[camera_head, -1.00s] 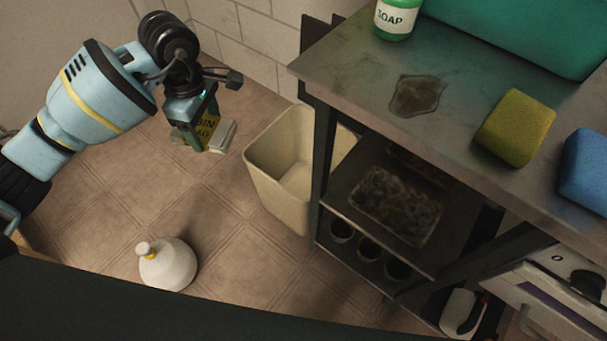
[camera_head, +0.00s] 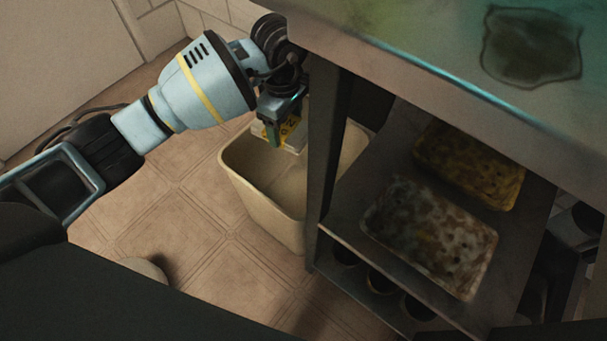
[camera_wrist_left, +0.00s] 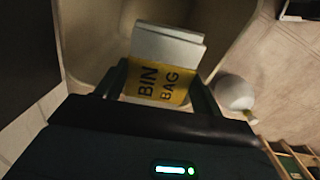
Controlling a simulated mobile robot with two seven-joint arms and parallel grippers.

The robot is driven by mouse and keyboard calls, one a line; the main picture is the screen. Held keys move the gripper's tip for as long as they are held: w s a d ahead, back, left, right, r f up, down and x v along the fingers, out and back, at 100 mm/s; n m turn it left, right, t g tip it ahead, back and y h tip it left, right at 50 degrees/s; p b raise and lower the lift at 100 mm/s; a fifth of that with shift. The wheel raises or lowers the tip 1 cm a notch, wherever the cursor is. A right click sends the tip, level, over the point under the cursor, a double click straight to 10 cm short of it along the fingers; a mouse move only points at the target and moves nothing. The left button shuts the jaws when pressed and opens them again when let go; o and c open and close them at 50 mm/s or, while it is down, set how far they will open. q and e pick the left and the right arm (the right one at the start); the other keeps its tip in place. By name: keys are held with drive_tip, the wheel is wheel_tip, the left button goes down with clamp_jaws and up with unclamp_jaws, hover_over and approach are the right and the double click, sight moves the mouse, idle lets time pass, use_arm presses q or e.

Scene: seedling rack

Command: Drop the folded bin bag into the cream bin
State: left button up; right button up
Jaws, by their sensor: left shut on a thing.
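The folded bin bag (camera_head: 289,137) is white with a yellow band, and my left gripper (camera_head: 273,130) is shut on it. In the left wrist view the bag (camera_wrist_left: 166,47) shows the words BIN BAG on its band, between the two fingers (camera_wrist_left: 157,85). The cream bin (camera_head: 262,200) stands on the floor against the left side of the rack. The bag is over the bin's opening near its back, and the bin's inside (camera_wrist_left: 95,30) shows beyond it in the wrist view. The rack post hides part of the bin. My right gripper is not in view.
The metal rack (camera_head: 318,160) stands right of the bin, its top overhanging close to my left wrist. Its shelf holds two dirty trays (camera_head: 430,235), with several pots below. A white round bottle (camera_head: 145,268) is on the floor, also in the wrist view (camera_wrist_left: 233,92).

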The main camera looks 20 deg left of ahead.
use_arm(q)
drive_tip(key=shift+w+d+f+b, duration=0.3)
drive_tip(key=shift+w+f, duration=0.25)
drive_tip(key=shift+f, duration=0.6)
wheel_tip(320, 180, down, 5)
drive_tip(key=b, duration=0.3)
drive_tip(key=shift+b, duration=0.4)
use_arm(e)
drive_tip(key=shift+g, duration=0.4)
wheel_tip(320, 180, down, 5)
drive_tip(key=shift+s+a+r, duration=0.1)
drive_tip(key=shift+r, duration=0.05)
